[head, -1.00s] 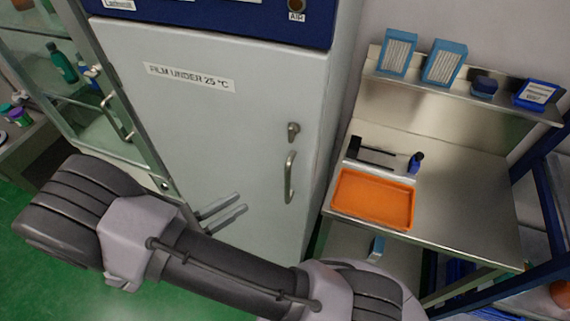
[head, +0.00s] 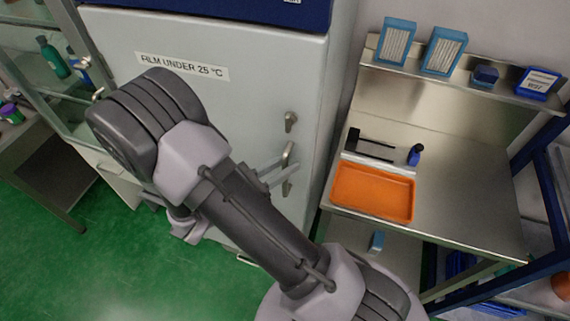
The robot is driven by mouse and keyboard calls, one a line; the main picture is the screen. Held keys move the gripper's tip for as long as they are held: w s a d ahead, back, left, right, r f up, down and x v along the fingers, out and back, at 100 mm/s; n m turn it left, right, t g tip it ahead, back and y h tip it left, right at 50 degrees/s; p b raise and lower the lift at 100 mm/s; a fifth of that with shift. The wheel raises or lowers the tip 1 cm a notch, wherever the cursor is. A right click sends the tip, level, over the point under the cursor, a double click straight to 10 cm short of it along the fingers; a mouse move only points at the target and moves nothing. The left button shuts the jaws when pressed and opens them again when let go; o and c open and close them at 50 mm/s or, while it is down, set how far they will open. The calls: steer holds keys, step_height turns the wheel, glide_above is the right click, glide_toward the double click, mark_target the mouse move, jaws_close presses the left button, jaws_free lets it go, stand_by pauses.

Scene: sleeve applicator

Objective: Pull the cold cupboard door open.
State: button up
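The cold cupboard door (head: 240,105) is pale grey, labelled "FILM UNDER 25 °C", and looks shut. Its upright metal handle (head: 288,153) is near the right edge, below a small lock (head: 290,121). My gripper (head: 283,170) is at the handle, its two fingers pointing right across the handle's middle. A gap shows between the fingers, so they look open. Whether they touch the handle or have it between them I cannot tell. My arm hides the lower left of the door.
A steel bench (head: 460,205) with an orange tray (head: 372,192) stands close on the right, under a shelf (head: 408,72) with blue boxes. A glass cabinet (head: 40,75) is on the left. Green floor (head: 110,255) is free at lower left.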

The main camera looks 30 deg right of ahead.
jaws_close()
stand_by(1.3)
